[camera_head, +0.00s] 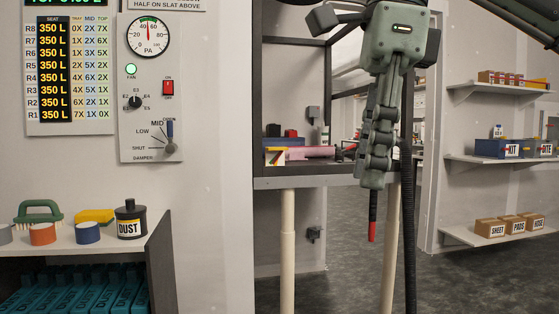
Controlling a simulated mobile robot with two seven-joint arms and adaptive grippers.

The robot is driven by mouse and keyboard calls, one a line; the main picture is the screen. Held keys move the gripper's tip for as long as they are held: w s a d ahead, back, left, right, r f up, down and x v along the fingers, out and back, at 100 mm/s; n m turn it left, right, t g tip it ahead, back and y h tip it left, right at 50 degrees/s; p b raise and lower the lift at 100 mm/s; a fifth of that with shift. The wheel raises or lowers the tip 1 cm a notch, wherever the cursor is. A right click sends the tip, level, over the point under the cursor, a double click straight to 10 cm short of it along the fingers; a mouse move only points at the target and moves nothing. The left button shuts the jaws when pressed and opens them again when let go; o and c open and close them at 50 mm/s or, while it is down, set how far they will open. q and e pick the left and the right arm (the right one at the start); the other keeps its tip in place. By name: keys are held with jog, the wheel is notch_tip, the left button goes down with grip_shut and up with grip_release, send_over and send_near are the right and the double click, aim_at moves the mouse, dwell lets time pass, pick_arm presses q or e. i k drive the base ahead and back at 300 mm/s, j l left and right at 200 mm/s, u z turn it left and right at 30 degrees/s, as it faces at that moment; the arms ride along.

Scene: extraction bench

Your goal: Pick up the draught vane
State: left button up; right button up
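My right gripper (374,176) hangs down from the top, right of the picture's middle, in front of the dark bench frame. Its fingers are seen nearly edge-on and look closed. A slim dark rod with a red end, which I take for the draught vane (372,231), sticks straight down from between the fingertips. Its upper part is hidden by the fingers. It hangs clear of any surface. My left gripper is not in view.
A bench (330,180) with small items on it stands behind my gripper. A black hose (408,220) hangs just right of the rod. Wall shelves (480,160) are at right. A low shelf (70,242) at left holds a dust pot (130,222), brush (38,212) and rolls.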

aim_at(274, 156)
jog(key=i+z, duration=0.2)
jog(key=i, duration=1.25)
jog(key=i+l+u, duration=0.1)
jog(key=i+u, duration=0.2)
jog(key=i, duration=0.2)
jog(key=i+l+u, duration=0.3)
jog(key=i, duration=0.2)
jog(key=i+l+u, duration=0.35)
jog(key=i, duration=0.15)
